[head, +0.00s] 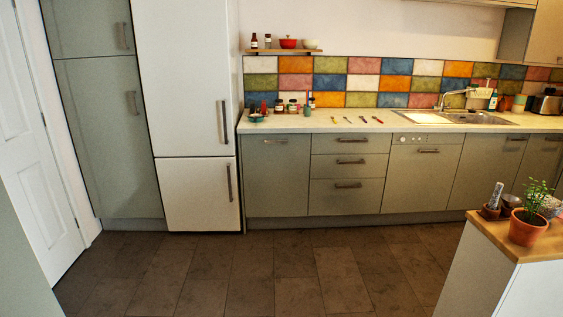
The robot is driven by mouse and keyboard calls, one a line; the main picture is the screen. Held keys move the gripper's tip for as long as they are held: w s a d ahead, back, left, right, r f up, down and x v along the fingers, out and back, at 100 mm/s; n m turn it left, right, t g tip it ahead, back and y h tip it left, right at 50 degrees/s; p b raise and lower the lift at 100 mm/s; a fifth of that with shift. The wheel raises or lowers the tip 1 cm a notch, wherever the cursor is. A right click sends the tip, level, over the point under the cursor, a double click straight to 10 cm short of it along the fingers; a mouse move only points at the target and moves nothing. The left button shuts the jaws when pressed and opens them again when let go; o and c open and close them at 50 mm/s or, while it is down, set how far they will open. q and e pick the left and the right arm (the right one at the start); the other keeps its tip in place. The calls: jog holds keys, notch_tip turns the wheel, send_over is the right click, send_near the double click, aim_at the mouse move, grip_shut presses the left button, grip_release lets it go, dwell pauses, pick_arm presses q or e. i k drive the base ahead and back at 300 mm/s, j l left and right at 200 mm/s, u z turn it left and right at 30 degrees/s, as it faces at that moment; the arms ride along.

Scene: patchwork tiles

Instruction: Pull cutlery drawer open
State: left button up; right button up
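A stack of three grey-green drawers (347,170) is built into the base units below the worktop, between a cupboard door and a panel with small controls. Its top drawer (336,143) is shut and has a dark bar handle (350,139). The middle drawer (333,166) and bottom drawer (331,196) are also shut, each with a bar handle. Which one holds cutlery cannot be told from labels. Several pieces of cutlery (362,120) lie on the worktop above the stack. Neither of my grippers shows in the head view.
The tiled floor (270,275) before the drawers is clear. A white fridge-freezer (187,90) stands to their left. A unit with a wooden top (488,230) and a potted plant (527,224) juts in at the lower right. A sink (470,117) lies right of the drawers.

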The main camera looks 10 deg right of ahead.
aim_at(344, 133)
jog(key=i+l+z, duration=0.3)
jog(key=i, duration=0.7)
jog(key=i+z, duration=0.25)
jog(key=i, duration=0.75)
jog(key=i+j+z, duration=0.1)
jog(key=i, duration=2)
